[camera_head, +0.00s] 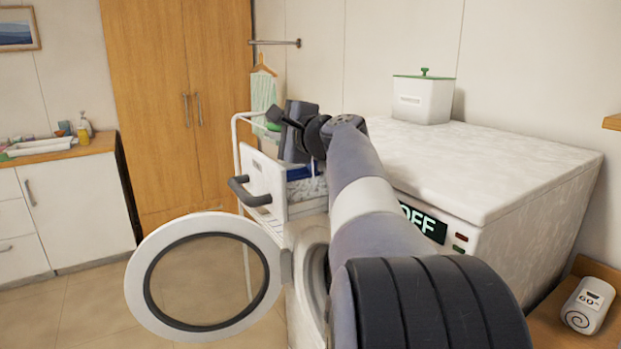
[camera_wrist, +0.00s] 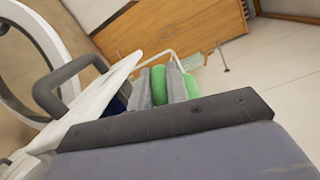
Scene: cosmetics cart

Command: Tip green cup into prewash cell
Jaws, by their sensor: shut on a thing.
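My gripper (camera_wrist: 158,88) is shut on the green cup (camera_wrist: 158,84), which shows as a green strip between the two grey fingers in the wrist view. In the head view my gripper and arm hide most of it; a small green part of the cup (camera_head: 267,126) shows at the left of the gripper. The pulled-out drawer (camera_head: 266,177) of the washer has a white front and a dark handle. A blue part (camera_head: 299,172) shows inside it, below the gripper. I cannot make out the prewash cell clearly, nor the cup's tilt or its contents.
The round washer door (camera_head: 139,292) stands open below the drawer. The washer top (camera_head: 490,165) holds a white box with a green lid (camera_head: 422,98). A white rack frame (camera_head: 236,150) stands behind the drawer. A counter (camera_head: 62,150) with bottles and a tray is at left.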

